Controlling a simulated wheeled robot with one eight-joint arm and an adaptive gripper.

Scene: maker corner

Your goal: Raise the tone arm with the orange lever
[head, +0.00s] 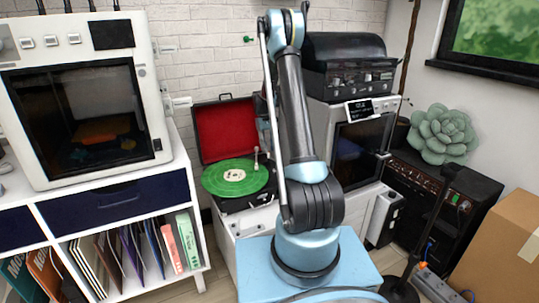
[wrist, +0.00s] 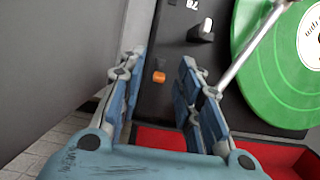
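A record player stands open in the head view, with a red-lined lid (head: 225,130) and a green record (head: 235,178). Its pale tone arm (head: 257,163) is by the record's right side. In the wrist view the orange lever (wrist: 159,77) is a small block on the dark deck (wrist: 165,115). My gripper (wrist: 161,62) is open and empty, its two blue-grey fingers on either side of the lever in the picture; I see no contact. The tone arm (wrist: 252,50) runs diagonally to the right of the right finger, near the green record (wrist: 280,85). In the head view my arm hides the gripper.
A pale switch knob (wrist: 202,30) is on the deck beyond the fingers. In the head view a white 3D printer (head: 150,75) stands on a shelf at left. A white oven-like machine (head: 387,110) is close behind my arm, and a cardboard box (head: 500,245) is at right.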

